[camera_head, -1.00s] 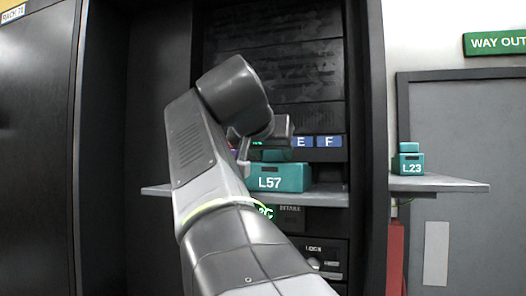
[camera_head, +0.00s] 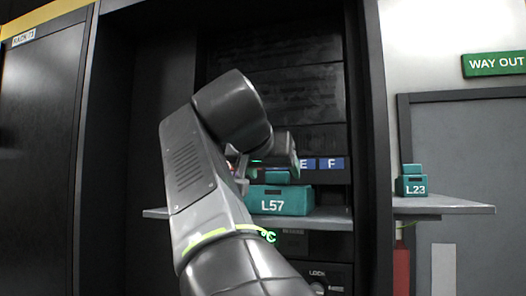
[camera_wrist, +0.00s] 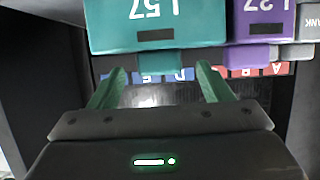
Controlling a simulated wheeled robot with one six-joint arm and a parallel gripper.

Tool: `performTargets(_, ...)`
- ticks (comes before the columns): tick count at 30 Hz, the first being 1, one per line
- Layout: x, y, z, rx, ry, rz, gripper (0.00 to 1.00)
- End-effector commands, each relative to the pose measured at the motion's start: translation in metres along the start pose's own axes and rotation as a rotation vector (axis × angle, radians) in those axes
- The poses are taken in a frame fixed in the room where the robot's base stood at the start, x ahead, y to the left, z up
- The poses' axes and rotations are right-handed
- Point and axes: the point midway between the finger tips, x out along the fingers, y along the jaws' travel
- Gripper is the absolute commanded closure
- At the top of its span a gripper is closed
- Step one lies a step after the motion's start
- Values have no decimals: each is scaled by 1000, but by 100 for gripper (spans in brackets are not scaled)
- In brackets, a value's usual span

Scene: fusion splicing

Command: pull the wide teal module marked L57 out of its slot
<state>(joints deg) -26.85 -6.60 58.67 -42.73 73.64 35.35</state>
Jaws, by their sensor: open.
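The wide teal module marked L57 (camera_head: 280,201) sits at the shelf's level in front of the dark rack, with a smaller teal block on its top. In the wrist view the L57 module (camera_wrist: 157,24) fills the upper middle, upside down, with a narrower teal tab toward my gripper. My gripper (camera_wrist: 160,68) is open. Its two green fingers stand either side of that tab with gaps, holding nothing. In the head view my arm hides most of the gripper, just above the module.
A purple module (camera_wrist: 259,20) stands right beside L57 in the wrist view, with a grey one (camera_wrist: 308,22) beyond. Red and blue slot labels (camera_wrist: 182,74) run behind. A teal L23 module (camera_head: 411,185) stands on the shelf's right end (camera_head: 445,205). The rack's side panel (camera_head: 372,150) stands between.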

Motion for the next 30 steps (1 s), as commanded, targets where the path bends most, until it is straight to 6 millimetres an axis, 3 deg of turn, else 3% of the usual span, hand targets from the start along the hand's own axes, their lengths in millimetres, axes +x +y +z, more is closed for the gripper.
performTargets(12, -57, -1, 1, 0, 2, -5, 28)
performTargets(30, -110, -1, 0, -1, 1, -3, 28)
